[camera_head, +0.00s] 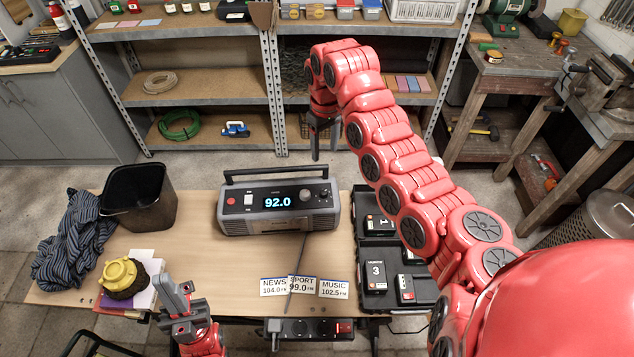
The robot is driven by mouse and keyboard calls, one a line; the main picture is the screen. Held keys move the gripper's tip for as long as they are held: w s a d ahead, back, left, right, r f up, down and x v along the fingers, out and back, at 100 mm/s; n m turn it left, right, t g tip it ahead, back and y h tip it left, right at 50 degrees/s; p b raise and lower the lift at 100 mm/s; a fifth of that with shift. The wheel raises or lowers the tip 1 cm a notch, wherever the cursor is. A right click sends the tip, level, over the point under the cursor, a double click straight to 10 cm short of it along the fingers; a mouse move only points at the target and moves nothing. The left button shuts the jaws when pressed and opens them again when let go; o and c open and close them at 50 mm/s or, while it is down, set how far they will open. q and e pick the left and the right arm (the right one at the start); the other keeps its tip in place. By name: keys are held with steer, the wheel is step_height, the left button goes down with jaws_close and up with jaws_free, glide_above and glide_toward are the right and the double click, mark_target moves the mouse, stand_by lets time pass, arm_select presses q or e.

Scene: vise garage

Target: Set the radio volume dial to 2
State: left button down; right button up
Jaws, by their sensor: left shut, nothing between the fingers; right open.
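The grey radio (230,216) stands upright on the wooden table (215,258), its front facing me. Its lit display (278,202) reads 92.0. A round knob (305,194) sits right of the display, with a smaller control at the right end; their markings are too small to read. My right gripper (324,150) is open and empty, fingers down, above and behind the radio's right end, apart from it. My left gripper (178,288) is shut and empty at the table's front edge, left of and in front of the radio.
A black bin (140,200), striped cloth (68,245) and yellow-capped object (124,277) on books occupy the table's left. Station cards (334,289) lie in front, with a thin rod across them. A black case (345,247) of battery-like packs lies right. Shelves stand behind.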

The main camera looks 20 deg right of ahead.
glide_above(324, 192)
step_height(324, 192, down, 8)
step_height(324, 192, down, 8)
steer(key=shift+w+f+p, duration=0.1)
steer(key=shift+p, duration=0.75)
steer(key=shift+f, duration=0.65)
jaws_close()
